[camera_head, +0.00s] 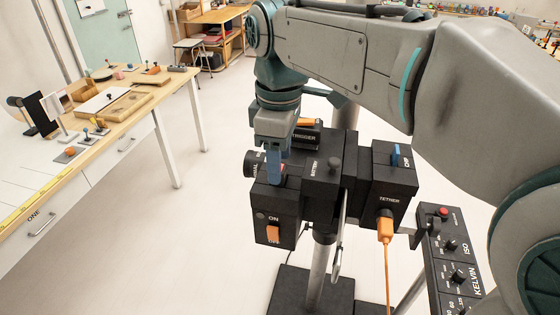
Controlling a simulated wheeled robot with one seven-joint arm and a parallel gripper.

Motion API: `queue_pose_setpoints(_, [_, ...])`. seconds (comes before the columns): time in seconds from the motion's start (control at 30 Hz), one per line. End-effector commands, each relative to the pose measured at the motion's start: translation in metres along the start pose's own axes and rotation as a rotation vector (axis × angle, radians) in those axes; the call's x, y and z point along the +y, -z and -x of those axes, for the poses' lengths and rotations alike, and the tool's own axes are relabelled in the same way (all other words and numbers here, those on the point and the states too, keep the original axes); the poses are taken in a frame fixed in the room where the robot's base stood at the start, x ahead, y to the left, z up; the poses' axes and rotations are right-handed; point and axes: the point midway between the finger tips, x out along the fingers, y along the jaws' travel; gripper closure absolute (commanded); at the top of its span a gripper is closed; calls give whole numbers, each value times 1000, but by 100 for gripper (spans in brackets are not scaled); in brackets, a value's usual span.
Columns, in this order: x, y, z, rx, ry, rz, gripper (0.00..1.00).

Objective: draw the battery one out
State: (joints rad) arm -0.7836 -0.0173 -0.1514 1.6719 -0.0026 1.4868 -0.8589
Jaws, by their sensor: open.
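A black camera-like prop (325,190) stands on a metal post. My gripper (274,172) points down at the top of the front-left block, left of the BATTERY lettering. It is open. A blue piece shows between or beside the fingers; I cannot tell whether it is a finger or a tab on the block. Whether the fingers touch anything is hidden. The front-left block carries an orange ON/OFF switch (273,233).
A block lettered TETHER (393,185) sits at right, with a blue tab (396,155) and an orange plug (385,230) with cable. A control panel (452,262) stands lower right. A workbench (160,92) with props is at left. Floor between is clear.

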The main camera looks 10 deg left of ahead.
Motion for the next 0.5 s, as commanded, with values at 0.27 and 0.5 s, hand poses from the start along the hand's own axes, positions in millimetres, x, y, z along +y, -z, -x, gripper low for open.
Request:
queue_pose_setpoints(0.27, [-1, 0, -16, 0, 0, 2, 47])
queue_pose_setpoints(0.5, [0, 0, -16, 0, 0, 1, 50])
